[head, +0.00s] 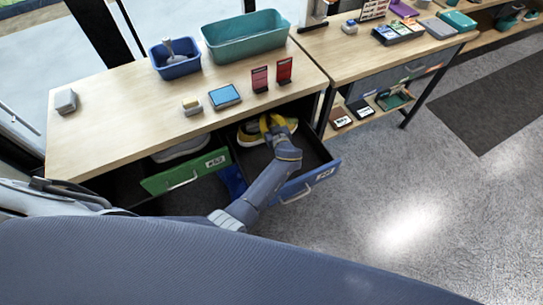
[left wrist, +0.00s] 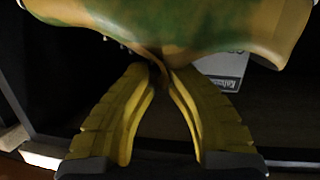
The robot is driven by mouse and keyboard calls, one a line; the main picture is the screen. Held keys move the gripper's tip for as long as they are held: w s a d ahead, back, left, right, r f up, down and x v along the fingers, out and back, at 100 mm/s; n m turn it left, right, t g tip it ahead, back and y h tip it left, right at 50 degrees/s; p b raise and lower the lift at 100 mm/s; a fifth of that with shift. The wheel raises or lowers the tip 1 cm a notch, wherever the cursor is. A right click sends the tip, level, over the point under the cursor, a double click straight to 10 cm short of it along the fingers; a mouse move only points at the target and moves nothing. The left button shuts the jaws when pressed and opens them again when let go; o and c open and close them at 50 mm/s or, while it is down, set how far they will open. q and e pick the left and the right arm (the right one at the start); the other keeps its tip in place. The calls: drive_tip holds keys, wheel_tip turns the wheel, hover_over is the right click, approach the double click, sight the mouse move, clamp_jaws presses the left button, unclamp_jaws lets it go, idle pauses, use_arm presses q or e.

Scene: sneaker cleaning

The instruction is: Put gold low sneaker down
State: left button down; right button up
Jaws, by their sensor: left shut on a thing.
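The gold low sneaker (head: 249,136) is at the back of the open blue-fronted drawer (head: 312,180), partly under the tabletop edge. In the left wrist view the sneaker (left wrist: 165,25) shows gold with green patches and fills the top of the picture. My left gripper (head: 268,124) reaches into the drawer from the front. Its yellow fingers (left wrist: 161,72) are shut on a thin edge of the sneaker. The sneaker's underside is hidden, so I cannot tell whether it touches the drawer floor. My right gripper is not in view.
A green-fronted drawer (head: 186,172) stands open to the left, with a pale shoe (head: 181,148) inside. The tabletop (head: 130,110) above holds a blue bin (head: 174,66), a teal bin (head: 245,42) and two red cards (head: 260,79). The blue drawer's front right is clear.

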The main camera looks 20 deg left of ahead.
sight(268, 129)
use_arm(q)
drive_tip(key=shift+f, duration=0.3)
drive_tip(key=shift+n+g, duration=0.3)
drive_tip(key=shift+n, duration=0.1)
wheel_tip(268, 129, up, 4)
drive_tip(key=shift+r, duration=0.1)
drive_tip(key=shift+s+a+f, duration=0.1)
drive_tip(key=shift+f, duration=4.6)
drive_tip(key=c, duration=1.3)
unclamp_jaws()
drive_tip(key=shift+c, duration=0.2)
drive_tip(key=shift+s, duration=0.1)
drive_tip(key=v, duration=0.7)
drive_tip(key=shift+s, duration=0.15)
